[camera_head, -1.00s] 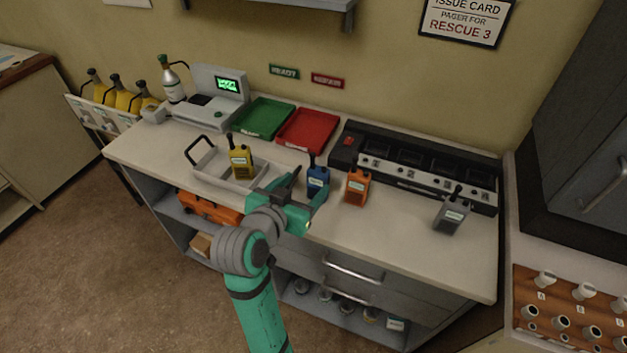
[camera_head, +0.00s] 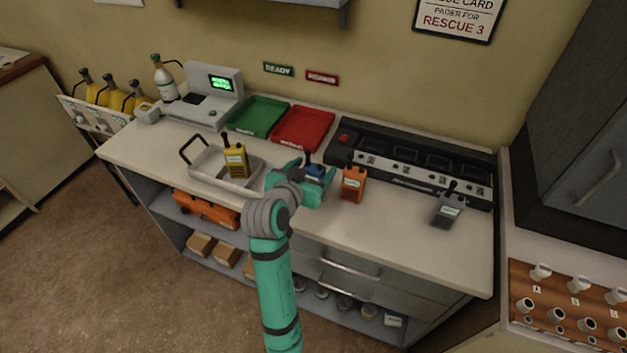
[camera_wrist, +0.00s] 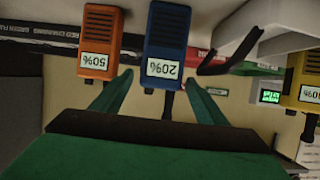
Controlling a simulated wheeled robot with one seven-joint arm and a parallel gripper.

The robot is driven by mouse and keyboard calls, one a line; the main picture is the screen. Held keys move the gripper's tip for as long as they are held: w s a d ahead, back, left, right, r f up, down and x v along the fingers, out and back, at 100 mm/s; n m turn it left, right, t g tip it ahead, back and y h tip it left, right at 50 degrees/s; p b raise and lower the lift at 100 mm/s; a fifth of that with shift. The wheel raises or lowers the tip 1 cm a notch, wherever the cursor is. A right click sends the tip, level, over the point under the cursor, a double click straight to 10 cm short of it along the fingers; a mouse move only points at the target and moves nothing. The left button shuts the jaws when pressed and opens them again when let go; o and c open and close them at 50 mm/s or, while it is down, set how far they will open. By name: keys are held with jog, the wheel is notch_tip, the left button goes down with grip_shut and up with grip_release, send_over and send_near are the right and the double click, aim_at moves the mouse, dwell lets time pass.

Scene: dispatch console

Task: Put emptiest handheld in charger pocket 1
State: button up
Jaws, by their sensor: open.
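The blue handheld (camera_head: 314,170) stands on the counter, partly hidden behind my gripper (camera_head: 306,182). In the wrist view, which is upside down, the blue handheld (camera_wrist: 167,30) reads 20%. My gripper (camera_wrist: 159,80) is open, its fingers pointing at the blue handheld, one to each side; I cannot tell whether they touch it. The orange handheld (camera_head: 353,184) beside it reads 50% in the wrist view (camera_wrist: 99,35). The yellow handheld (camera_head: 236,160) stands in a wire-handled tray. The grey handheld (camera_head: 447,207) stands at the right; its label is unreadable. The charger (camera_head: 342,150) has several pockets; their numbers are unreadable.
The grey tray (camera_head: 200,176) is left of my gripper. A green tray (camera_head: 258,115) and a red tray (camera_head: 303,127) lie behind. A scale-like device (camera_head: 217,98) shows a lit screen. The counter front between the orange and grey handhelds is clear.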

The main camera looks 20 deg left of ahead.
jog(key=shift+w+f, duration=0.1)
jog(key=shift+w, duration=0.15)
jog(key=c, duration=1.5)
jog(key=shift+o, duration=0.2)
